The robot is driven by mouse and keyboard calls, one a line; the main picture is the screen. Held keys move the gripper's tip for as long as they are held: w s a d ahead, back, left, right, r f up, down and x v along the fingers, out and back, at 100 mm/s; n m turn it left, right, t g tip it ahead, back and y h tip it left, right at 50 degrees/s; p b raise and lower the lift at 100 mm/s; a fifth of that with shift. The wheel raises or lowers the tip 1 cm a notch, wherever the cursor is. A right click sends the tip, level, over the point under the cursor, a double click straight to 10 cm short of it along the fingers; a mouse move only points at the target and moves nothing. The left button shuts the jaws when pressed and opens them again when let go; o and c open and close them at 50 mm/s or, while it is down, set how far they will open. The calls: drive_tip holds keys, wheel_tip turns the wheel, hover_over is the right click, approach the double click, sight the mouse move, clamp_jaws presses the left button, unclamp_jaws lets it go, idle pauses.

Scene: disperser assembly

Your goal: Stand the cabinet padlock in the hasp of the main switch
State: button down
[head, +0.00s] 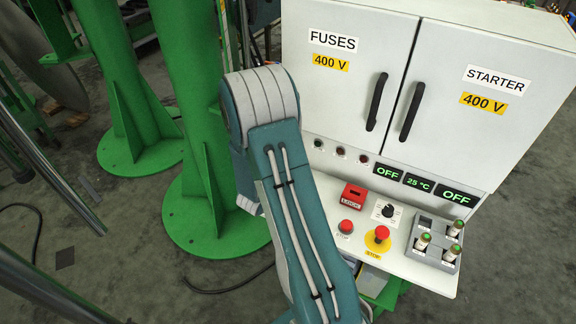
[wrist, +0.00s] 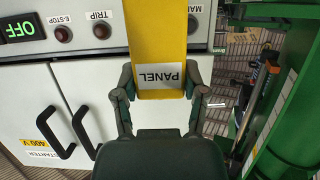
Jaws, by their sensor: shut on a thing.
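My gripper (wrist: 161,92) is shut on a yellow thing with a white PANEL label, which I take for the cabinet padlock (wrist: 160,35). The label reads upside down in the wrist view. The padlock's far end runs out of the picture at the top, so its shackle is not seen. In the head view my arm hides the gripper and padlock. A red slotted block marked LOCK (head: 354,196) stands on the cabinet's sloping panel, beside a black rotary knob (head: 388,211). I cannot tell for sure which part is the main switch's hasp.
The cabinet (head: 470,65) has two doors with black handles. Red stop buttons (head: 382,233) and a grey fuse holder (head: 433,240) share the panel with the knob. Green columns (head: 205,205) stand left of my arm. The lamp row (wrist: 102,31) is close behind the padlock.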

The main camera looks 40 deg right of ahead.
drive_tip(key=shift+f, duration=1.9)
drive_tip(key=shift+c, duration=0.3)
unclamp_jaws()
drive_tip(key=shift+a, duration=0.1)
drive_tip(key=v, duration=1.2)
